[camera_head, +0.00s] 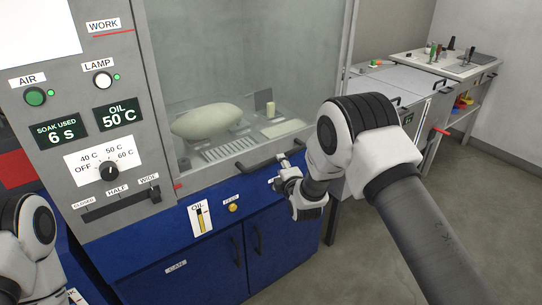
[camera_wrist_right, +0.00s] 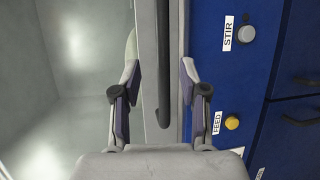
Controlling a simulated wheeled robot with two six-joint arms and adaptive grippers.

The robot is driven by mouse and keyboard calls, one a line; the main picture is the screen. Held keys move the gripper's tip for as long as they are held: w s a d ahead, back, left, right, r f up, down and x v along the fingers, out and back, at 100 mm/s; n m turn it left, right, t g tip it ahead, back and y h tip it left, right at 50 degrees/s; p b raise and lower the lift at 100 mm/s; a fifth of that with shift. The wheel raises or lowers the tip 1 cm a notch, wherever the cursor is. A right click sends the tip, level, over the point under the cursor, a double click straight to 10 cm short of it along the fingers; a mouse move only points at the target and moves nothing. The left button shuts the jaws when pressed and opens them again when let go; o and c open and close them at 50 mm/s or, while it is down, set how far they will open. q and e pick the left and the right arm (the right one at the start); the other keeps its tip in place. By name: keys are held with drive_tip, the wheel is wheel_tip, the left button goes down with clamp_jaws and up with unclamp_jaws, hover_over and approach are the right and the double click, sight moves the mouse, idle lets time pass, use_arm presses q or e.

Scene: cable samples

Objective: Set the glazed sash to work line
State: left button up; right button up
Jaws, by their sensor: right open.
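The glazed sash (camera_head: 245,70) is a large clear pane in a grey frame on the front of the cabinet. A dark bar handle (camera_head: 255,166) runs along its bottom rail, and a small red mark (camera_head: 178,186) shows at its lower left. The WORK label with a red line (camera_head: 110,32) is high on the grey panel, well above that mark. My right gripper (camera_head: 280,181) is at the handle's right part. In the right wrist view the open fingers (camera_wrist_right: 160,72) stand either side of the bar handle (camera_wrist_right: 163,60), with gaps visible. My left arm shows at lower left; its gripper is out of view.
Behind the pane are a pale oval body (camera_head: 205,121) and a slotted tray. The panel holds an OIL 50 C display (camera_head: 118,114), a dial (camera_head: 109,172) and a slider (camera_head: 155,194). A yellow FEED knob (camera_head: 233,208) sits below the sash. A side bench (camera_head: 400,80) stands right.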

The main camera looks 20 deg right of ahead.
drive_tip(key=w, duration=0.2)
drive_tip(key=w+f, duration=0.1)
drive_tip(key=w, duration=0.1)
drive_tip(key=w+p, duration=0.1)
drive_tip(key=w, duration=0.2)
drive_tip(key=shift+d+f, duration=0.25)
drive_tip(key=shift+f, duration=0.1)
drive_tip(key=shift+s, duration=0.1)
drive_tip(key=shift+r, duration=0.1)
clamp_jaws()
